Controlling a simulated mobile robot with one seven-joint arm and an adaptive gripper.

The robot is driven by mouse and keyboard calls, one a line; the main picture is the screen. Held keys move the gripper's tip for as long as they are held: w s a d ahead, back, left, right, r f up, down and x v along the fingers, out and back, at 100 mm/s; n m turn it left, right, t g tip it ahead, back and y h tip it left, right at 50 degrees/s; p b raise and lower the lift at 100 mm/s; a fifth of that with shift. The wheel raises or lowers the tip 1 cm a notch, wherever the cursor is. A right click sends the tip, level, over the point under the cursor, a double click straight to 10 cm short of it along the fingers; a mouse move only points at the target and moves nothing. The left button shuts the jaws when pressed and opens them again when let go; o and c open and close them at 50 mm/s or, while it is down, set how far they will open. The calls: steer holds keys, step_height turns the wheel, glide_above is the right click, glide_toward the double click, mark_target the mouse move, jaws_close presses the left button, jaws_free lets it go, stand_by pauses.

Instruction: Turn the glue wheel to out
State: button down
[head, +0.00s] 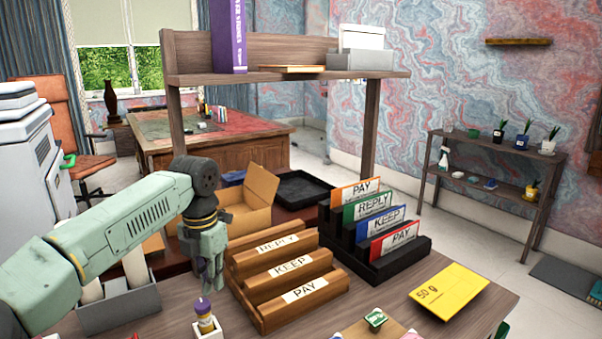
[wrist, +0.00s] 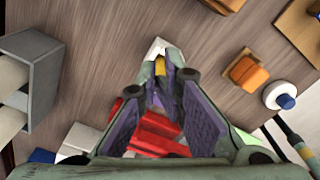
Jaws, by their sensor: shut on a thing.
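My gripper (head: 213,284) points down at the desk's front left. In the wrist view my gripper (wrist: 163,88) has its fingers drawn together at the tips. A small yellow and white piece (wrist: 160,46) shows at the fingertips, mostly hidden by them; I take it for part of the glue. In the head view a small upright stick with a purple top and pale body (head: 204,308) stands in a white holder just below and in front of the fingers. I cannot read any marking on the wheel or its setting.
A wooden rack (head: 270,262) with labelled slots stands close on the right. A grey bin with white rolls (head: 120,312) is on the left. The wrist view shows a red object (wrist: 156,135) behind the fingers, and an orange block (wrist: 247,72) and a white round piece with blue top (wrist: 281,96) at right.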

step_height(320, 180, up, 5)
steer(key=p, duration=0.2)
steer(key=shift+d+p, duration=0.15)
steer(key=shift+p, duration=0.2)
steer(key=shift+f+b, duration=0.15)
steer(key=shift+b, duration=0.55)
steer(key=f+b, duration=0.1)
steer(key=b, duration=0.1)
steer(key=f+b, duration=0.4)
steer(key=shift+s+f, duration=0.25)
steer(key=shift+s, duration=0.05)
steer(key=shift+s+f, duration=0.1)
steer(key=shift+s+f, duration=0.15)
steer(key=shift+f, duration=0.05)
steer(key=shift+p, duration=0.5)
stand_by(0.4)
